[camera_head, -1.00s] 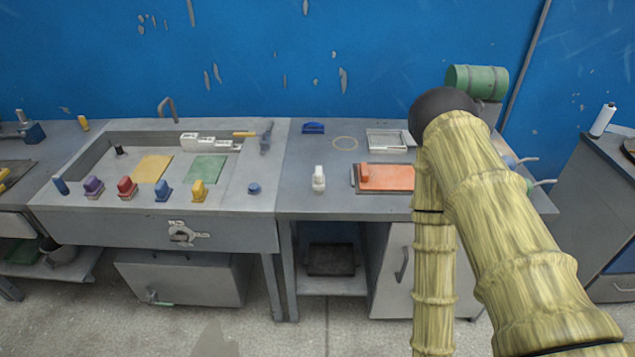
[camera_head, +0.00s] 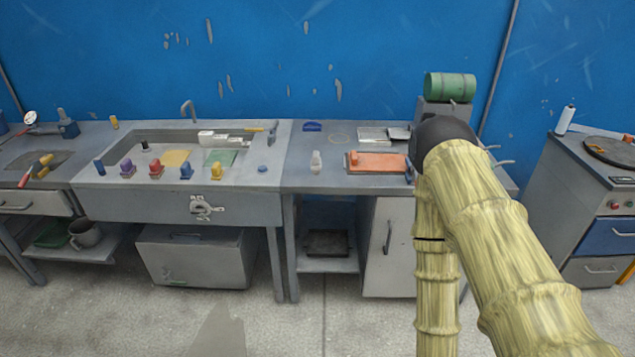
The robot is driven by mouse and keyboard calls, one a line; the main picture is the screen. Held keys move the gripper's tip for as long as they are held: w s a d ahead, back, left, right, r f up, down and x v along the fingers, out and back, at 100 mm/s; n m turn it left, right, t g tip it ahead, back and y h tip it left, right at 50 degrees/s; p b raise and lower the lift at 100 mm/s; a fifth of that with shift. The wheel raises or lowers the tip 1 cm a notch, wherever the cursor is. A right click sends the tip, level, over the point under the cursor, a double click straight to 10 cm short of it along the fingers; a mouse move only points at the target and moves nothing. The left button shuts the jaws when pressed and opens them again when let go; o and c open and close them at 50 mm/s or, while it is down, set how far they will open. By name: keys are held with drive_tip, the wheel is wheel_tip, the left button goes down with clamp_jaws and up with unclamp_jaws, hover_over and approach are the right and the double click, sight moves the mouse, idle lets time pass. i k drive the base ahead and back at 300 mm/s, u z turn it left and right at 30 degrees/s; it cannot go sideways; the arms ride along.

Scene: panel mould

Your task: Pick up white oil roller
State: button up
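No object is clearly recognisable as the white oil roller. Either may be the roller; I cannot tell which. My arm, with a yellow bamboo-like surface and a black joint, rises at the right in front of the bench. My gripper is not in view.
The orange tray (camera_head: 380,168) lies on the bench (camera_head: 300,178), partly beside my arm. A green drum (camera_head: 450,86) stands behind the black joint. Coloured pieces line the sink's front edge. The right-hand cabinet (camera_head: 560,170) holds a dark round plate (camera_head: 612,150). The floor in front is clear.

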sight(316, 165)
drive_tip(key=z, duration=0.5)
drive_tip(key=k, duration=0.15)
drive_tip(key=u, duration=1.5)
drive_tip(key=i, duration=1.4)
drive_tip(key=z, duration=0.5)
